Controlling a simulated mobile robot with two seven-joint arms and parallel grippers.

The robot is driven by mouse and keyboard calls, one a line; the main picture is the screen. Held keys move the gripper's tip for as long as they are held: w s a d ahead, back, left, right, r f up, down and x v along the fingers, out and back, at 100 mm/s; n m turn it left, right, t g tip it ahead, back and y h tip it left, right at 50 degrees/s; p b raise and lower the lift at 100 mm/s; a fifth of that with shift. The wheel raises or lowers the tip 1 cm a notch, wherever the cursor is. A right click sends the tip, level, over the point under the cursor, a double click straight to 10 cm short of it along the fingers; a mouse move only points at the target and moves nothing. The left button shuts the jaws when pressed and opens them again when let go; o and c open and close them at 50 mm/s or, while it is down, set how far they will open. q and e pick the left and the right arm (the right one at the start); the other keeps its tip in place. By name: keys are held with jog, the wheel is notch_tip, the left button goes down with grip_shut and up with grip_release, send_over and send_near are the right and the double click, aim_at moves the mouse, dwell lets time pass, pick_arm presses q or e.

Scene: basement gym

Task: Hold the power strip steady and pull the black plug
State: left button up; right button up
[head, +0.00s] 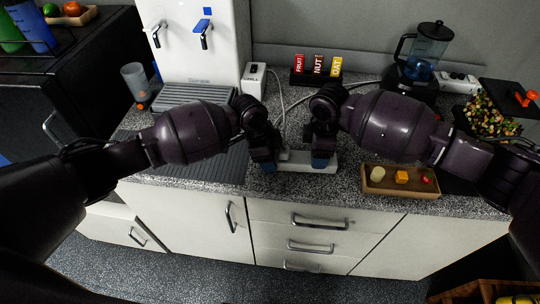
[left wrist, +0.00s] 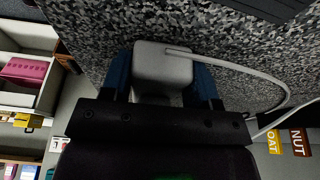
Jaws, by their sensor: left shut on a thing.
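The white power strip (head: 305,168) lies on the speckled counter, its middle and right part showing between my two grippers. My left gripper (head: 268,160) is shut at the strip's left end. In the left wrist view, the blue fingertips of my left gripper (left wrist: 160,80) close on both sides of a pale block (left wrist: 163,65) with a light cable (left wrist: 235,67) leaving it. My right gripper (head: 321,160) points down over the strip's right part. Its fingers overlap from here, so its opening is unclear. I see no black plug; my right gripper may hide it.
A wooden tray (head: 400,190) with small food pieces sits right of the strip. Behind stand FRUIT, NUT and OAT packets (head: 318,66), a blender (head: 424,55) and a white box (head: 253,80). A ribbed dark mat (head: 225,165) lies at left. The counter's front edge is close.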

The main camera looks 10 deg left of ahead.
dwell(0.3)
grip_shut()
jog(key=shift+r, duration=2.95)
jog(key=shift+r, duration=0.1)
